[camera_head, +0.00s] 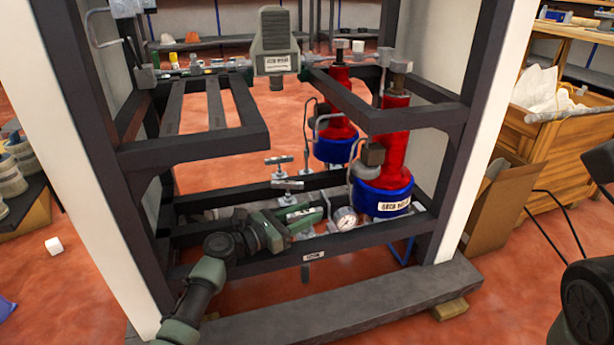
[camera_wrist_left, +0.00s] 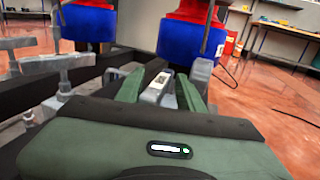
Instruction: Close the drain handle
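My left gripper (camera_head: 306,218) reaches in low over the frame's lower rail, beside the pressure gauge. In the left wrist view its two green fingers (camera_wrist_left: 160,92) stand apart. A pale grey, labelled piece (camera_wrist_left: 154,88) shows between them; I cannot tell whether it is the drain handle or whether the fingers touch it. Two grey T-shaped handles (camera_head: 287,185) stand behind the gripper, and similar ones show at the left of the wrist view (camera_wrist_left: 58,65). A small labelled tag (camera_head: 313,256) sits on the front rail, with a dark piece hanging below. My right gripper is not visible.
Two red-and-blue cylinders (camera_head: 384,197) stand right of the gripper, with the round gauge (camera_head: 345,218) close by. Dark frame posts (camera_head: 466,150) and a front beam (camera_head: 340,308) bound the space. A cardboard box (camera_head: 497,205) and wooden crate (camera_head: 570,145) stand at right.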

